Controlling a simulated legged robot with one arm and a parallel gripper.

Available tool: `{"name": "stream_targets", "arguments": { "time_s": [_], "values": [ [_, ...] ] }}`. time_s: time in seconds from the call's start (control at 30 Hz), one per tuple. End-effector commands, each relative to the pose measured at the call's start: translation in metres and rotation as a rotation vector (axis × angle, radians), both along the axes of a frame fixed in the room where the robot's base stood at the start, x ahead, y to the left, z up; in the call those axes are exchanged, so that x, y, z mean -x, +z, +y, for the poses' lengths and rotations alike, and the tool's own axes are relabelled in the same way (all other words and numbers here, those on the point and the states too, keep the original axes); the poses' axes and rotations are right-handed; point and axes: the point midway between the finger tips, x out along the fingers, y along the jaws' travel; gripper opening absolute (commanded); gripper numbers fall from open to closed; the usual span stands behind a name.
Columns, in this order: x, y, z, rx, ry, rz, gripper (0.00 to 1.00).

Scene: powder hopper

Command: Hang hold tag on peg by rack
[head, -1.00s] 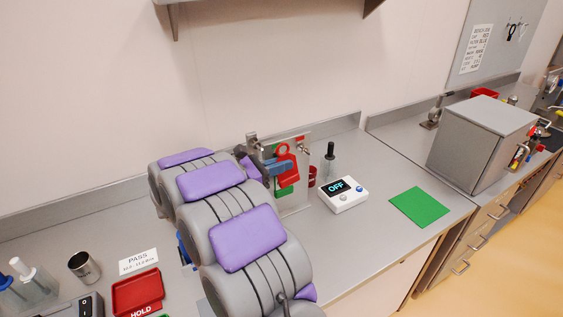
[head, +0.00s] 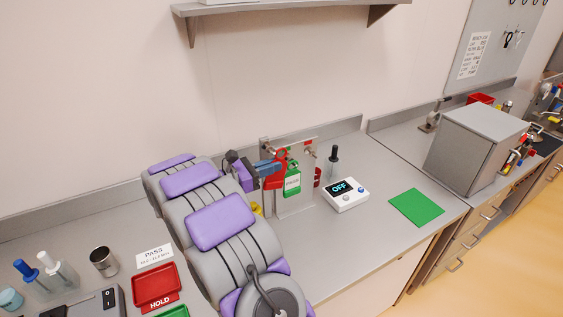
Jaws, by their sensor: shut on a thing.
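My gripper (head: 269,167) is shut on the red hold tag (head: 278,175) and holds it upright at the left side of the metal tag rack (head: 309,192). A green tag marked PASS (head: 292,183) is at the front of the rack, just right of the red tag. A peg with a red mark (head: 309,149) is at the rack's upper right and looks bare. Another metal fitting (head: 266,148) shows at the upper left. My arm hides the rack's left part. I cannot tell whether the red tag touches the rack.
A white device reading OFF (head: 345,194), a black-topped bottle (head: 333,160) and a red cup (head: 317,177) stand right of the rack. A green mat (head: 416,206) lies further right. A red HOLD tray (head: 157,286) is at front left. A shelf (head: 290,8) overhangs the wall.

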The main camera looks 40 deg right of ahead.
Motion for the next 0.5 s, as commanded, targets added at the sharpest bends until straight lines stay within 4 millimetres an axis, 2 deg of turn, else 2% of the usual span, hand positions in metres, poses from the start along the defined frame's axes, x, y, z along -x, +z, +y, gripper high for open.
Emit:
{"name": "stream_targets", "arguments": {
  "time_s": [0.03, 0.3, 0.5],
  "values": [
    [-0.003, 0.003, -0.002, 0.002, 0.004, -0.001, 0.00],
    [-0.008, -0.010, -0.021, -0.013, 0.001, -0.005, 0.00],
    [-0.010, -0.011, -0.018, -0.011, -0.001, -0.005, 0.00]
  ]
}}
